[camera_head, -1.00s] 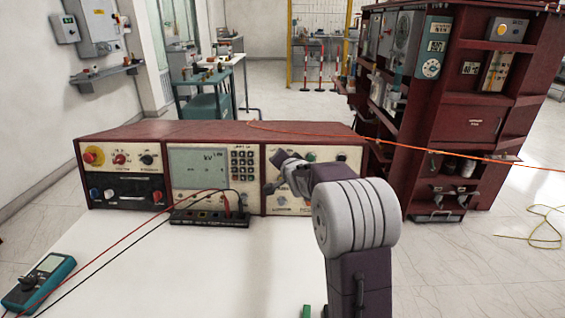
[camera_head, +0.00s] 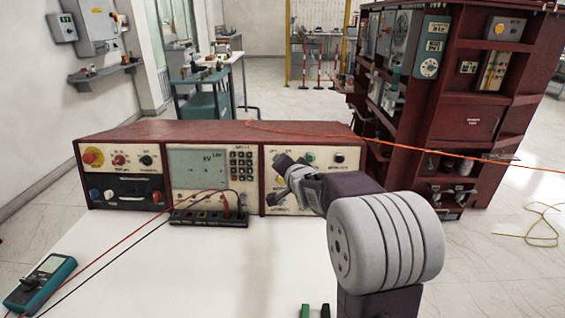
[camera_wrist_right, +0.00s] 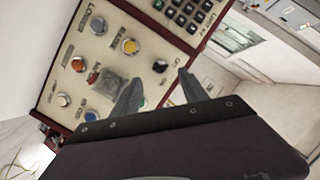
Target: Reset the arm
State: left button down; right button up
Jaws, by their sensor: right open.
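My right arm rises from the bottom right in the head view. Its forearm reaches over to the right part of the red console (camera_head: 180,130). My right gripper (camera_wrist_right: 160,88) is open and empty in the right wrist view, its two fingers spread apart. The fingers point at the console's knob panel (camera_wrist_right: 80,45), which has several coloured buttons and a large grey knob (camera_wrist_right: 106,86) just left of the left finger. They appear apart from the panel. In the head view my forearm hides part of that panel and the fingertips are hard to make out. My left gripper is not in view.
A white table top (camera_head: 190,275) in front of the console is mostly clear. A teal multimeter (camera_head: 42,280) lies at left, with red and black leads running to a black terminal block (camera_head: 208,219). A red cabinet (camera_head: 470,125) stands at right, with an orange cord crossing before it.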

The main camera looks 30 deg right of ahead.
jog(key=shift+v, duration=0.95)
